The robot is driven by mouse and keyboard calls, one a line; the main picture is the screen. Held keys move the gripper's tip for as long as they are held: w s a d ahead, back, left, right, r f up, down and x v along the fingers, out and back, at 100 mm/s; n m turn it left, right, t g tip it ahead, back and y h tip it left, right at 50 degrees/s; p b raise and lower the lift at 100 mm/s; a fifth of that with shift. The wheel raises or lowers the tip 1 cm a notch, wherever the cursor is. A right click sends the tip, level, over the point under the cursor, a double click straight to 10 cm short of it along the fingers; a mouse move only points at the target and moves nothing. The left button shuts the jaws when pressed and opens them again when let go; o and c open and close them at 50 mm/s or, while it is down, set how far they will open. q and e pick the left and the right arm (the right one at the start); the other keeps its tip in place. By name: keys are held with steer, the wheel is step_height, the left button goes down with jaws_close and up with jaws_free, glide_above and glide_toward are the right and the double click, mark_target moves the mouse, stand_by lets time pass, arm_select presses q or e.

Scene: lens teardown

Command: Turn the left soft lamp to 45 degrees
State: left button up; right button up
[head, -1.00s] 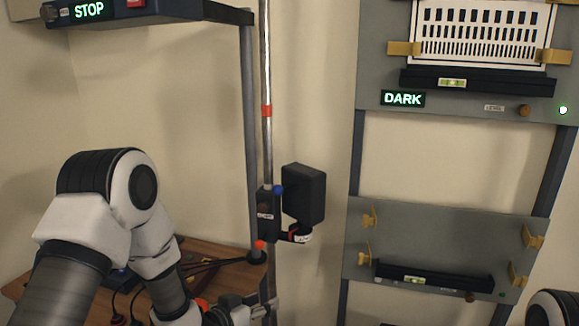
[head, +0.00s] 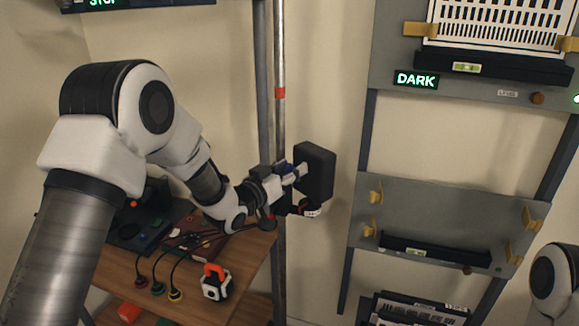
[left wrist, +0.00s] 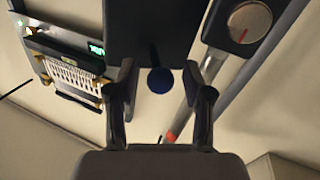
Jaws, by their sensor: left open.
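The left soft lamp is a black box-shaped head (head: 318,172) on a chrome pole (head: 281,130), with a dial-like collar (head: 311,209) below it. My left gripper (head: 299,171) is at the lamp's left side, in front of the pole. In the left wrist view the open fingers (left wrist: 160,95) stand either side of a blue knob (left wrist: 160,80), apart from it. The black lamp body (left wrist: 152,32) fills the top middle. I cannot tell the lamp's angle. My right gripper is out of view; only part of the right arm shows at the right edge.
A grey rack with a striped test chart (head: 505,25) and a DARK display (head: 416,80) stands to the right. A dark round-dialled block (left wrist: 250,20) shows upper right in the wrist view.

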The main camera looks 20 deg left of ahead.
arm_select(q)
steer(key=shift+w+f, duration=0.1)
jaws_close()
steer(key=shift+w+a+m+g+h, duration=0.15)
steer(key=shift+a+m+g+h, duration=0.15)
steer(key=shift+h, duration=0.2)
steer(key=shift+w+a+m+g+h, duration=0.15)
steer(key=shift+m+g+h, duration=0.05)
steer(key=shift+m+h, duration=0.25)
steer(key=shift+w+a+m+g+h, duration=0.15)
steer(key=shift+m+g+h, duration=0.2)
steer(key=shift+h, duration=0.25)
steer(key=shift+w+a+m+g+h, duration=0.15)
steer(key=shift+m+g+h, duration=0.1)
steer(key=shift+m+h, duration=0.25)
jaws_free()
steer(key=v, duration=1.2)
